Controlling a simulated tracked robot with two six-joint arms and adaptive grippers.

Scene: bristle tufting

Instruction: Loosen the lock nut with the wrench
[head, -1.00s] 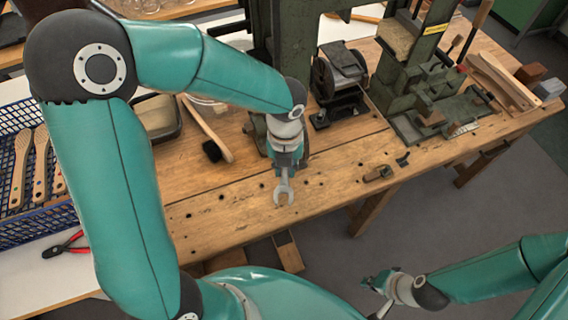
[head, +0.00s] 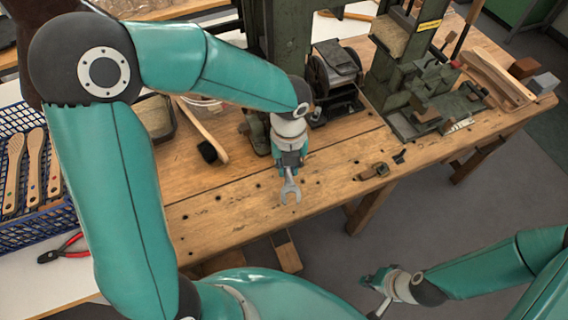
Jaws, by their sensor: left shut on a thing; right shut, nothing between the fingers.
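My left gripper (head: 290,163) is above the wooden workbench, shut on the wrench (head: 290,188). The wrench is grey metal, and its open-ended head points toward the bench's front edge. The wrench's handle is hidden inside the gripper. I cannot make out the lock nut; it may be hidden or too small to tell. A dark green machine stands at the back of the bench (head: 225,222), partly behind my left arm. My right gripper (head: 375,296) is shut and empty, low at the bottom right, off the bench and over the floor.
A blue basket (head: 40,232) holds several wooden brush handles at the left, with red-handled pliers (head: 62,250) in front. A wooden brush (head: 205,135) lies left of the machine. A green fixture (head: 425,105) stands at the right. The bench's front strip is mostly clear.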

